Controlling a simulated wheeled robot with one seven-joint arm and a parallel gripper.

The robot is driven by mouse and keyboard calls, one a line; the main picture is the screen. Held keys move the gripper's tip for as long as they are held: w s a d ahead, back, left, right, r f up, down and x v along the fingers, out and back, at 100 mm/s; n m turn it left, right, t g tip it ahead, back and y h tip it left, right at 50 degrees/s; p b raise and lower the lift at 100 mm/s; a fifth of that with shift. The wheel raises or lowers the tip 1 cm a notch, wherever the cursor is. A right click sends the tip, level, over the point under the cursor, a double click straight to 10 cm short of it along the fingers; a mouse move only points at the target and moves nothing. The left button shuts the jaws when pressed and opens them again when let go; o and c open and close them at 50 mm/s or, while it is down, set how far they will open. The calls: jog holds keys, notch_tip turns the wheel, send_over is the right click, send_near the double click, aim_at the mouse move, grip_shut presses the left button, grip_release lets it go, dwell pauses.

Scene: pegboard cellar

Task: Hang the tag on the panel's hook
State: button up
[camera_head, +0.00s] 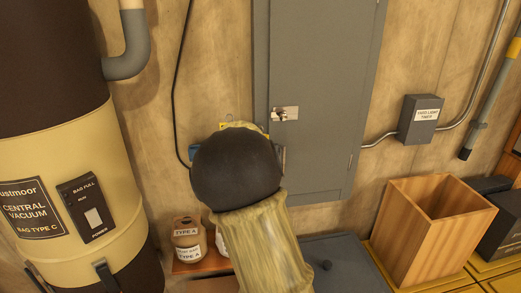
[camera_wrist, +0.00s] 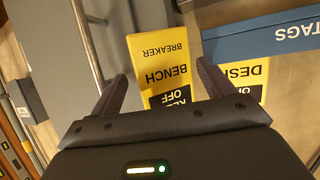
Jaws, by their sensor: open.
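In the wrist view a yellow tag reading "BENCH BREAKER" (camera_wrist: 168,55) lies between the spread fingers of my gripper (camera_wrist: 165,88). The gripper is open, and I cannot tell whether either finger touches the tag. A second yellow tag reading "DESK" (camera_wrist: 238,75) is just right of the right finger. A blue strip marked "TAGS" (camera_wrist: 275,38) is beside them. In the head view the grey panel (camera_head: 320,60) has a metal plate (camera_head: 285,113) with a small dark part, possibly the hook. My arm hides my gripper and most of the tags there; some yellow (camera_head: 240,126) shows above it.
A cream vacuum canister (camera_head: 70,150) stands at the left. A grey timer box (camera_head: 420,118) with conduit is on the wall at right. An open wooden box (camera_head: 425,235) stands at lower right.

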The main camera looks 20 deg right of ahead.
jog(key=shift+a+r, duration=0.15)
jog(key=shift+a, duration=0.1)
jog(key=p+v, duration=0.5)
jog(key=v, duration=1.2)
dwell(0.6)
jog(key=shift+s+d, duration=0.1)
jog(key=shift+s, duration=0.05)
dwell(0.3)
notch_tip(320, 180, down, 11)
jog(key=s+n+g+y+b, duration=0.1)
jog(key=s+g+y+b, duration=0.1)
jog(key=b, duration=0.1)
jog(key=s+a+f+n+g+y+b, duration=0.2)
jog(key=s+a+f+g+b, duration=0.1)
jog(key=s+f, duration=0.5)
jog(key=s+a+f+n+g+y+b, duration=0.1)
jog(key=s+a+f+n+g+b, duration=0.1)
jog(key=s+f, duration=0.6)
jog(key=a+f+g+b, duration=0.1)
jog(key=f+g+b, duration=0.1)
jog(key=b, duration=0.1)
jog(key=shift+a+y, duration=0.25)
jog(key=shift+y, duration=0.15)
